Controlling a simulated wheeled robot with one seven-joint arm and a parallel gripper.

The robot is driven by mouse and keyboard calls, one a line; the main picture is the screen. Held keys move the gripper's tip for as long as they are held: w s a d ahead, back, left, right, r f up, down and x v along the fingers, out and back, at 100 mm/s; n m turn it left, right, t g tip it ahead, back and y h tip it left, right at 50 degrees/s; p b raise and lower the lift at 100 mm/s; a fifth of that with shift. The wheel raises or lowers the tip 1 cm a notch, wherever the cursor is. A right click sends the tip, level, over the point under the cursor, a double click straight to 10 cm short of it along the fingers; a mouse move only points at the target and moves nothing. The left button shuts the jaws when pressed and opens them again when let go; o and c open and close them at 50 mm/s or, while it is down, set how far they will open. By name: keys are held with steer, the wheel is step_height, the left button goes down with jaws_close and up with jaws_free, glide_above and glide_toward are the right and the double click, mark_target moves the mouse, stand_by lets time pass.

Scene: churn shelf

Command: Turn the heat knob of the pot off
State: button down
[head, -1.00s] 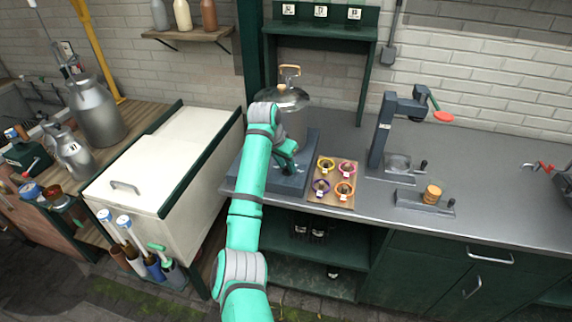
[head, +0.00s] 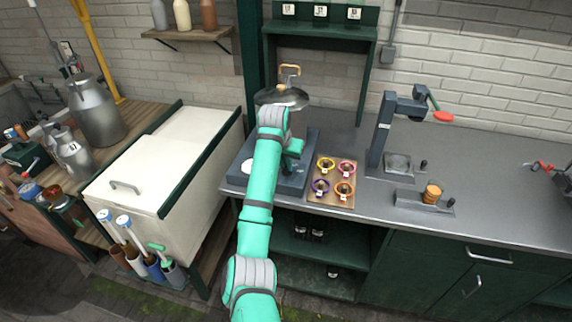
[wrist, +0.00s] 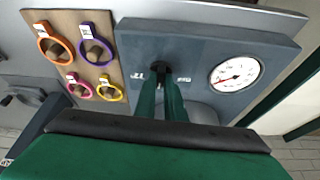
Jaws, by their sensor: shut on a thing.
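The pot stands on a dark blue-grey heater base (head: 285,181) at the counter's left end. Its domed metal lid (head: 283,97) with a wooden handle shows above my arm, which hides most of its body. In the wrist view the black heat knob (wrist: 160,68) sits on the base's front panel (wrist: 205,50), between small white marks and a round white gauge (wrist: 234,74). My gripper (wrist: 165,92) has its green fingers close together, shut on the knob. In the head view my gripper (head: 292,152) is at the base, partly hidden by my wrist.
Right beside the base lies a wooden board (head: 331,198) with several coloured rings. Farther right stand a dark press (head: 384,130) with a red-tipped lever and a small stand (head: 425,203). A white chest (head: 160,165) is left of the counter.

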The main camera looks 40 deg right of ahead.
steer(key=n, duration=0.2)
steer(key=n+t+y, duration=0.1)
steer(key=shift+s+d+n, duration=0.15)
steer(key=shift+n, duration=0.25)
steer(key=n+y, duration=0.1)
steer(key=n, duration=0.2)
steer(key=shift+d+n+t, duration=0.1)
steer(key=shift+n+t, duration=0.2)
steer(key=n+y, duration=0.2)
steer(key=n, duration=0.2)
steer(key=shift+d, duration=0.15)
steer(key=shift+n+y, duration=0.6)
steer(key=shift+n, duration=0.8)
steer(key=c, duration=1.8)
jaws_free()
steer(key=shift+c, duration=0.2)
